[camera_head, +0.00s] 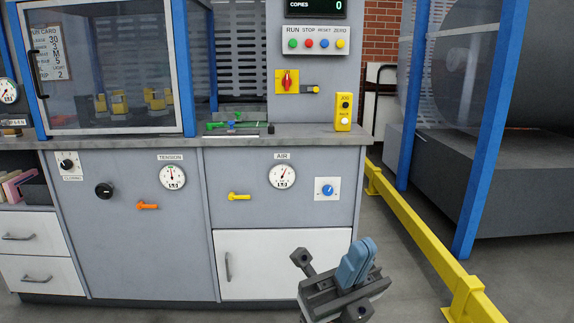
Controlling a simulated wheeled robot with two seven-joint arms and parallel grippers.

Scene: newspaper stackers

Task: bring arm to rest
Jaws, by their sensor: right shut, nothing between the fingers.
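My right gripper (357,262) shows at the bottom, right of the middle, in the head view. Its blue-grey fingers are together with nothing between them. It hangs in front of the white cabinet door (262,265), apart from the grey machine front and below the counter. My left gripper and arm are not in view.
A grey counter (120,140) crosses the view, with a yellow jog box (345,112) at its right end. A control panel (315,40) with coloured buttons stands above. A low yellow rail (418,235) runs along the floor at right. Open floor lies between rail and cabinet.

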